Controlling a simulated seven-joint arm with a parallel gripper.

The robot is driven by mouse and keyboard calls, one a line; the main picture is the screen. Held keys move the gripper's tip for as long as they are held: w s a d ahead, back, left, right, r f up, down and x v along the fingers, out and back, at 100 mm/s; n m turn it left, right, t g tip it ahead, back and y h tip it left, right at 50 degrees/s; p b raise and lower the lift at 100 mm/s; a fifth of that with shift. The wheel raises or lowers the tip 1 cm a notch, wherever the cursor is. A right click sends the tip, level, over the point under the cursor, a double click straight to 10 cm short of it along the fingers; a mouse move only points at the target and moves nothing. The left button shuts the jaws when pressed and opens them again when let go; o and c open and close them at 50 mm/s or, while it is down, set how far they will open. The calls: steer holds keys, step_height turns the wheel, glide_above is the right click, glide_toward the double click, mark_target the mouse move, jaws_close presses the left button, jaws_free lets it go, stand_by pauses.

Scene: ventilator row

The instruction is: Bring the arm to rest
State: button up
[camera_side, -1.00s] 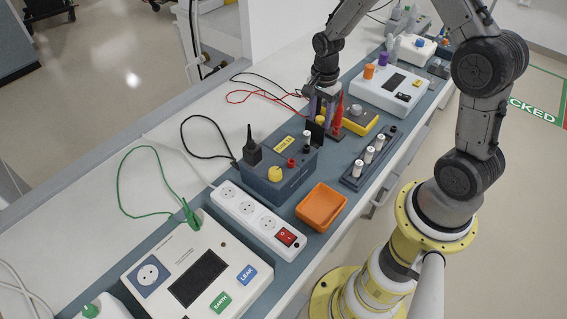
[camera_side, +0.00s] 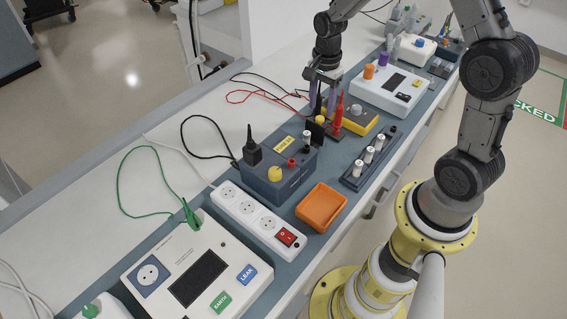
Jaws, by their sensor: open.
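My gripper (camera_side: 321,108) is at the back middle of the bench, pointing down, with purple fingers. It is open. It hangs just above and behind the grey-blue box (camera_side: 278,187), near the black upright piece and white-and-black cylinder (camera_side: 306,141) at that box's back right end. I see nothing held between the fingers. The fingertips are partly hidden behind the black piece and the red probe (camera_side: 338,117).
The yellow meter (camera_side: 356,123) stands close right of my gripper. A rack with white cylinders (camera_side: 369,162), an orange tray (camera_side: 321,208), a white power strip (camera_side: 245,209) and a white tester (camera_side: 165,249) line the bench. Red and black leads lie behind. The air above is clear.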

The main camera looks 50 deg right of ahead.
steer(key=shift+r, duration=0.65)
steer(key=shift+w+a+r, duration=0.1)
steer(key=shift+a+r, duration=0.05)
steer(key=s+a+r+n+t, duration=0.2)
steer(key=s+a+r, duration=0.15)
steer(key=r, duration=0.55)
steer(key=s+a+r+n+t, duration=0.2)
steer(key=a+r+n+t, duration=0.15)
steer(key=r, duration=0.55)
steer(key=s+a+n, duration=0.3)
steer(key=s+n, duration=0.9)
steer(key=s, duration=0.3)
steer(key=shift+s+a+f, duration=0.2)
steer(key=shift+s, duration=0.05)
